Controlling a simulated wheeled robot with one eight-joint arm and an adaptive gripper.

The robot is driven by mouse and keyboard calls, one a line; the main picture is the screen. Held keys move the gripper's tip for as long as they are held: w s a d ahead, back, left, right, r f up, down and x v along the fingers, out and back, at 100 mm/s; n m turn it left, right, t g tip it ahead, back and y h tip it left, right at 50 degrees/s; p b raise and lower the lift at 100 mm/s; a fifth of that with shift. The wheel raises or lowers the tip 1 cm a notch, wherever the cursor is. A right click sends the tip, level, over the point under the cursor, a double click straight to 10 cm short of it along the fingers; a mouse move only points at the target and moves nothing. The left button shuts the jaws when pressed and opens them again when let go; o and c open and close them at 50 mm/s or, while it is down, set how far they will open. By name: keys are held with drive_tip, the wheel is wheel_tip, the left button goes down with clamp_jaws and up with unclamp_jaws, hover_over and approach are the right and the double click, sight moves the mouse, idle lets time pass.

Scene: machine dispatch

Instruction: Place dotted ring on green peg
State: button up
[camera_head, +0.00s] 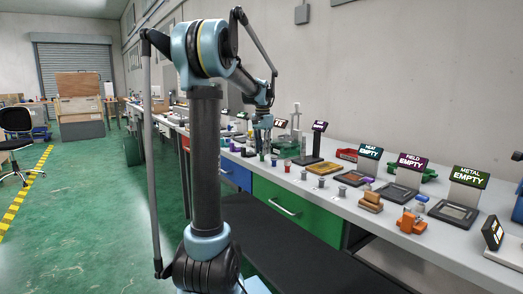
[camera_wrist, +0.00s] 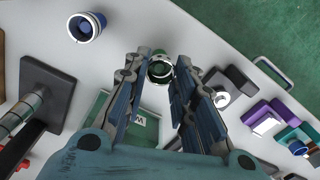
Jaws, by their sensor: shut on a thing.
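My gripper (camera_wrist: 160,72) points down over the bench, its two fingers closed in on a round, ring-like thing (camera_wrist: 160,60) with a pale, shiny rim. Dark green shows inside and below this rim; I take it as the green peg, but cannot tell whether the ring is around it or above it. The dots are too small to make out. In the head view my gripper (camera_head: 262,124) is low over the far middle of the bench, and the ring there is too small to see.
A blue round cup-like piece (camera_wrist: 86,27) stands on the bench to the left in the wrist view. A dark stand (camera_wrist: 45,90) is at left, and purple blocks (camera_wrist: 266,117) at right. In the head view, small pegs, trays and a "METAL EMPTY" sign (camera_head: 468,177) line the bench.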

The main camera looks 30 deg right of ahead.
drive_tip(key=o, duration=1)
drive_tip(key=shift+c, duration=0.2)
wheel_tip(320, 180, up, 12)
drive_tip(key=s+a+f+n, duration=0.2)
drive_tip(key=s+a+f, duration=0.15)
drive_tip(key=a, duration=0.55)
drive_tip(key=s+a+f+n+t, duration=0.1)
drive_tip(key=s+a+f+n, duration=0.2)
drive_tip(key=a, duration=0.6)
drive_tip(key=s+a+f+n, duration=0.1)
drive_tip(key=a+f+n, duration=0.1)
drive_tip(key=a+f, duration=0.5)
drive_tip(key=s+a+f+n+t, duration=0.1)
drive_tip(key=s+a+f+n, duration=0.5)
drive_tip(key=s+a+f, duration=0.9)
wheel_tip(320, 180, down, 4)
drive_tip(key=shift+s+a+r+n, duration=0.3)
drive_tip(key=shift+s+a, duration=0.1)
drive_tip(key=shift+s, duration=0.1)
